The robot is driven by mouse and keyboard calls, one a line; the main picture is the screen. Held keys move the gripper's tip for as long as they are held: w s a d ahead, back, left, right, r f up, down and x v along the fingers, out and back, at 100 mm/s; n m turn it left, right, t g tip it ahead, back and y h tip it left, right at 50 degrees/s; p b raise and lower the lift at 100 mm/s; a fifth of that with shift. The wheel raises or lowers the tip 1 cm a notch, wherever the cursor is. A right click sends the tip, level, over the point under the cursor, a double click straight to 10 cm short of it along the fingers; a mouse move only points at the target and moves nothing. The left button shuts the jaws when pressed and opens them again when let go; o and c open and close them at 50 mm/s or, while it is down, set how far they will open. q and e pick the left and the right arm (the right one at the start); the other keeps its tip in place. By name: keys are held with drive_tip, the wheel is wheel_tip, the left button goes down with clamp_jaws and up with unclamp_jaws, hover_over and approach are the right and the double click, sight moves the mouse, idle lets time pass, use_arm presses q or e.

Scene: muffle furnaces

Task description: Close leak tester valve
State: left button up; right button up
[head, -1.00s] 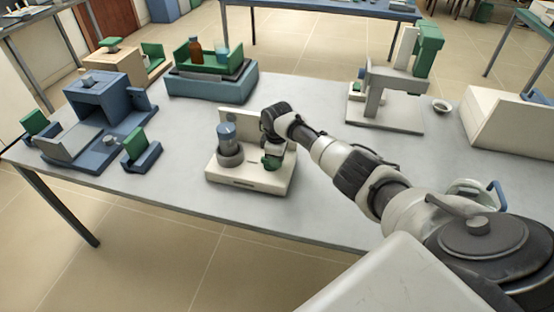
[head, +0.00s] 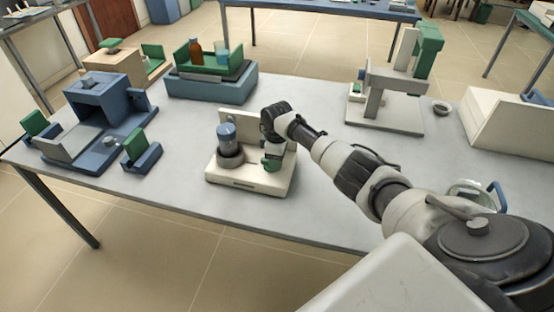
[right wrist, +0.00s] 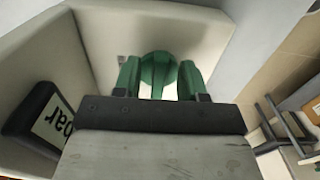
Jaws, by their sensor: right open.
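The leak tester (head: 250,178) is a cream base with a back panel and a blue-capped cylinder (head: 227,138), near the table's front edge. Its valve shows as a round green knob (right wrist: 157,70) in the right wrist view. My right gripper (right wrist: 159,78) has its two green fingers on either side of the knob, open; whether they touch it is unclear. In the head view my right gripper (head: 272,160) is over the tester's right part and mostly hides the valve. My left gripper is not in view.
On the table (head: 330,200) are a blue furnace-like block (head: 98,105), a teal unit with a green tray (head: 210,85) and a cream-and-green press-like stand (head: 385,110). The table's middle is mostly clear.

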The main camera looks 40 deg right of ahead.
wheel_tip(320, 180, up, 10)
drive_tip(key=shift+r+b, duration=0.15)
drive_tip(key=shift+b, duration=0.2)
idle(0.6)
